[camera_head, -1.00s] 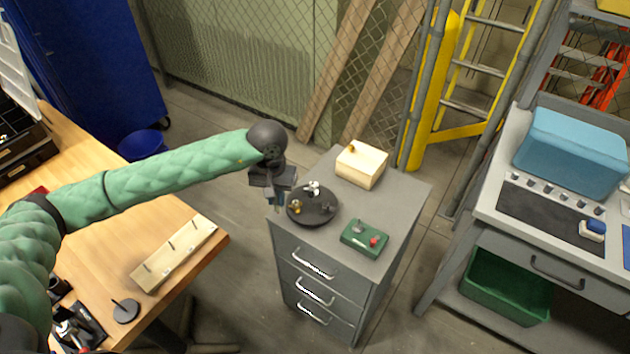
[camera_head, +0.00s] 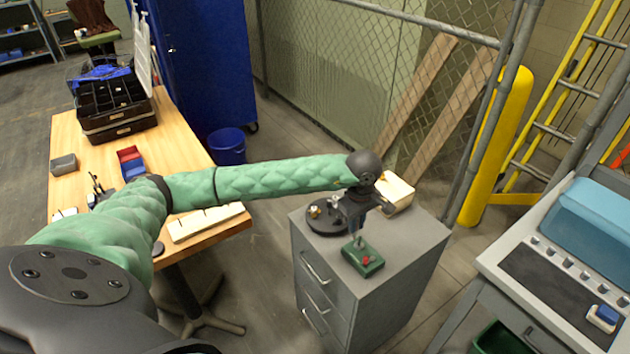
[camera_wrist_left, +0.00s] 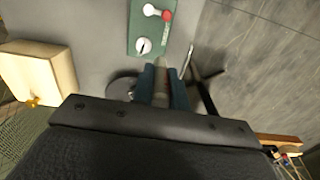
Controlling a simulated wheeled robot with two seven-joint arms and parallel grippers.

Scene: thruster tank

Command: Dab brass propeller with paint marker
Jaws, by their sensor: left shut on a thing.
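My left gripper (camera_head: 355,240) is above the grey cabinet, close to the green control box, and partly covers the right side of the dark round turntable (camera_head: 322,225). It is shut on a slim greyish cylinder, likely the paint marker (camera_wrist_left: 160,90), seen between the blue fingers in the left wrist view. A small brass-coloured piece, likely the brass propeller (camera_head: 315,212), sits on the turntable's left part, apart from the gripper. A silver piece (camera_head: 334,201) is beside it. In the wrist view the gripper hides most of the turntable (camera_wrist_left: 121,88). My right gripper is out of view.
The green control box (camera_head: 362,262) with a red button is at the cabinet's front edge. A pale wooden block (camera_head: 396,192) stands behind my gripper. A wooden bench with a peg rack (camera_head: 208,222) is left. A grey workstation (camera_head: 545,275) is right.

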